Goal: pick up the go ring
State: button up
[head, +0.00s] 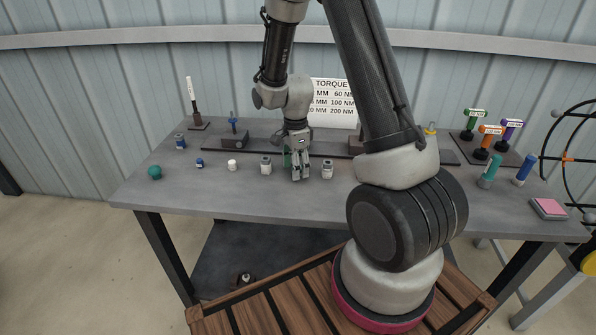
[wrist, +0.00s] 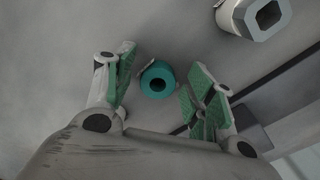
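A teal ring (wrist: 157,79) with a dark round hole and a small tag lies on the grey table, between the two green-padded fingers in the wrist view. I take it to be the go ring, though no label is readable. My gripper (head: 299,174) points down over the middle of the table in the head view. Its fingers stand apart on either side of the ring in the wrist view, with gaps and no visible contact. In the head view I cannot clearly make out this ring; green shows beside the fingers, perhaps the pads.
A white piece with a hexagonal hole (wrist: 262,14) lies close to the ring. White-and-grey pieces (head: 266,166) and (head: 327,170) flank my gripper. A teal ball-like piece (head: 154,172) sits far left. A dark strip (head: 240,144) runs behind. The table's front edge is clear.

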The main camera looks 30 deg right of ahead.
jog(key=c, duration=0.8)
jog(key=shift+o, duration=0.2)
jog(key=shift+r, duration=0.1)
notch_tip(320, 180, up, 10)
